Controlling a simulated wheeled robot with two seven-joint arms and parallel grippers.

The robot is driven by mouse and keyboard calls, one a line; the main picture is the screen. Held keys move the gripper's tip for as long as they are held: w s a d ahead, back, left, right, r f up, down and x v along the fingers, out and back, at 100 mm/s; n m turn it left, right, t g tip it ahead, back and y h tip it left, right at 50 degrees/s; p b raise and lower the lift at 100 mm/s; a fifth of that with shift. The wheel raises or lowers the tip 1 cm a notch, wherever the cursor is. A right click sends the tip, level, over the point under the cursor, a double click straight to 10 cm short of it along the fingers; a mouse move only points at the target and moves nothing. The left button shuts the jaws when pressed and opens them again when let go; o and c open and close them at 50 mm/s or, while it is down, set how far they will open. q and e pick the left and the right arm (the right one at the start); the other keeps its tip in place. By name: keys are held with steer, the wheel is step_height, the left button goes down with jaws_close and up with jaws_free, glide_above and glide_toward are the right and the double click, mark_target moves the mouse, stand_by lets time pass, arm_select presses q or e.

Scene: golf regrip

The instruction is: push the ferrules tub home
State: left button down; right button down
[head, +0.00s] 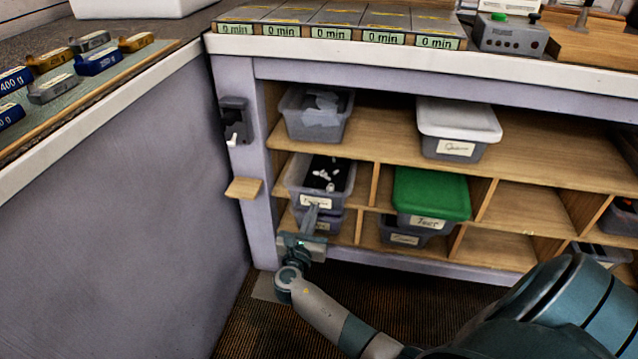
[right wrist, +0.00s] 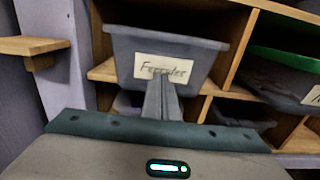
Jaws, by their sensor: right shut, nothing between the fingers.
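The ferrules tub (head: 327,187) is a grey open bin with small white pieces inside. It sits on the middle shelf at the left, and its front end sticks out past the shelf edge. Its white handwritten label (right wrist: 163,69) reads "Ferrules" in the right wrist view, where the tub (right wrist: 206,60) fills the upper middle. My right gripper (head: 311,212) is shut and empty. Its fingertips (right wrist: 161,84) are at the tub's front, over the lower part of the label; I cannot tell whether they touch. My left gripper is not in view.
Another grey tub (head: 331,222) sits directly below. A green-lidded tub (head: 431,194) stands to the right behind a wooden divider (head: 374,184). A small wooden ledge (head: 243,187) juts from the post at the left. An open grey tub (head: 316,116) is on the shelf above.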

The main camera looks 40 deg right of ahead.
mark_target(316, 201)
steer(key=shift+b+x, duration=0.55)
steer(key=shift+x, duration=3.25)
steer(key=shift+p+v, duration=0.75)
steer(key=shift+v, duration=0.55)
steer(key=p+v, duration=0.3)
steer(key=v, duration=0.4)
steer(key=shift+s+a, duration=0.2)
steer(key=shift+s+f, duration=0.1)
